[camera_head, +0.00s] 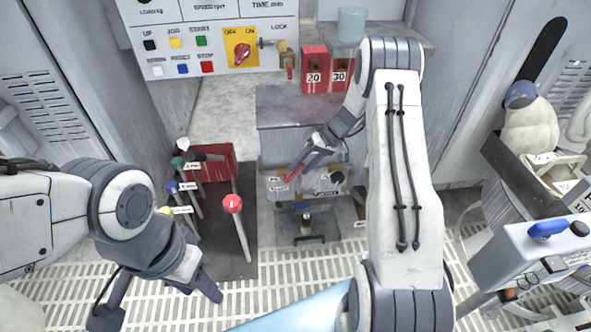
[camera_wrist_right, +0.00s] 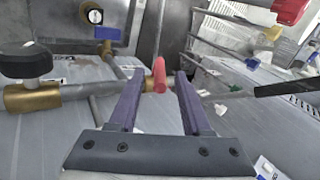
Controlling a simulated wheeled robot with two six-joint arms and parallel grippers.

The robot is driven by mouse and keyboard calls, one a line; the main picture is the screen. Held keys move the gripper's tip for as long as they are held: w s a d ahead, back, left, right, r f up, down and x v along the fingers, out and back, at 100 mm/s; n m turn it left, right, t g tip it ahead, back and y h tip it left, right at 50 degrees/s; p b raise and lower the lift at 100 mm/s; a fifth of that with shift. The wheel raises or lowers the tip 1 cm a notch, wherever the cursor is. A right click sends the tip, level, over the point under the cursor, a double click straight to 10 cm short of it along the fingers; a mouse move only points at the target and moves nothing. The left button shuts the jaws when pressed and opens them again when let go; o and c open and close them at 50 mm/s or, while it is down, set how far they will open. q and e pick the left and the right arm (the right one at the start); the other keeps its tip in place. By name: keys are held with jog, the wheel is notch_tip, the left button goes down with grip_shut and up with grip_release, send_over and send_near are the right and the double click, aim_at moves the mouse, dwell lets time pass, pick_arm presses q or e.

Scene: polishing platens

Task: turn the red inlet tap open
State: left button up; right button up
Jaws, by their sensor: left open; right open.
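The red tap handle (camera_wrist_right: 159,75) is a short upright lever in the right wrist view, on a pipe just ahead of my right gripper (camera_wrist_right: 158,78). It shows between the two purple fingertips, with a gap on each side. In the head view a red handle (camera_head: 284,174) shows beside the right gripper (camera_head: 309,158), on the front of the grey unit. The right gripper is open and points down at it. How deep the handle sits between the fingers is hard to tell. My left gripper (camera_head: 160,299) is open and empty over the floor grating.
A control panel (camera_head: 208,40) and red numbered boxes (camera_head: 315,70) are at the back.

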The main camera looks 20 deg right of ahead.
jog(key=p+v, duration=0.2)
jog(key=v, duration=0.4)
